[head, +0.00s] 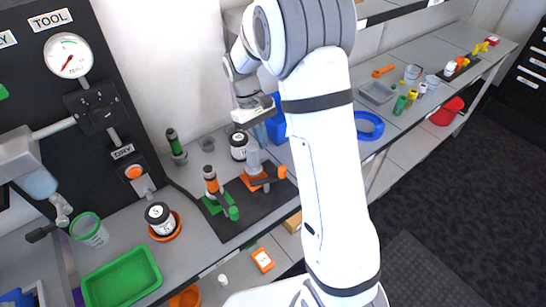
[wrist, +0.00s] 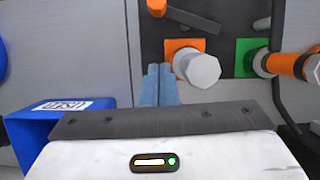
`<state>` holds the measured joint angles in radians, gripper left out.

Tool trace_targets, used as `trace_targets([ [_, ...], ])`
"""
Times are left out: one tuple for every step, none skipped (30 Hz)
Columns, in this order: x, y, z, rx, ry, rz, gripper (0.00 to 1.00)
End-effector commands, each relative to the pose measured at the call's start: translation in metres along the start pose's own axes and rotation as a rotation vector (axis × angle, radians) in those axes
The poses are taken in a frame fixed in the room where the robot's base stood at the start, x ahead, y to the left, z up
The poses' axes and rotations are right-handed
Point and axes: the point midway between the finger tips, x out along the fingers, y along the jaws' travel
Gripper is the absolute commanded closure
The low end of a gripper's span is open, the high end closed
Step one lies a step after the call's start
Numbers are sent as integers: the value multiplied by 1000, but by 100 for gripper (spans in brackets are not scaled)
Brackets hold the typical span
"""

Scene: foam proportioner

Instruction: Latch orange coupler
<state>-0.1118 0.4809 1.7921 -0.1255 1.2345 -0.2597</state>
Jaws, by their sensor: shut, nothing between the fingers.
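An orange coupler base (head: 258,183) sits on the dark mat on the bench, with a clear grey cylinder (head: 253,160) upright on it and an orange knob (head: 282,172) at its right end. In the wrist view the orange base (wrist: 174,45) is partly hidden under the grey hexagonal cylinder top (wrist: 198,69). A dark bar (wrist: 193,20) and the round orange knob (wrist: 157,6) lie beyond it. My gripper (wrist: 158,84) has its blue fingers together and empty, just left of the cylinder in that view; contact cannot be told. In the head view my wrist is above and behind the coupler.
A green-based coupler (head: 214,205) with an orange-banded cylinder (head: 211,183) stands beside it. A white-labelled jar (head: 238,146) and a blue bin (wrist: 70,112) are close to my gripper. The dark panel with the gauge (head: 68,55) is at left.

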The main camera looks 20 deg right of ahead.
Motion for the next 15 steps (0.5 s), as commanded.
trace_targets([
  [11,0,2,0,-4,-2,100],
  [18,0,2,0,-5,-2,100],
  [26,0,1,0,-5,-2,100],
  [32,0,1,0,-4,-2,100],
  [38,0,1,1,-4,-2,100],
  [40,0,6,2,-2,-1,100],
  [40,0,12,2,0,-1,100],
  [42,0,16,2,0,-1,100],
  [44,0,21,2,0,-1,100],
  [46,0,25,2,0,-1,100],
  [47,0,27,2,1,-1,100],
  [49,0,31,1,0,-1,100],
  [50,0,32,1,0,0,100],
  [51,0,34,0,0,0,100],
  [52,0,36,0,0,0,100],
])
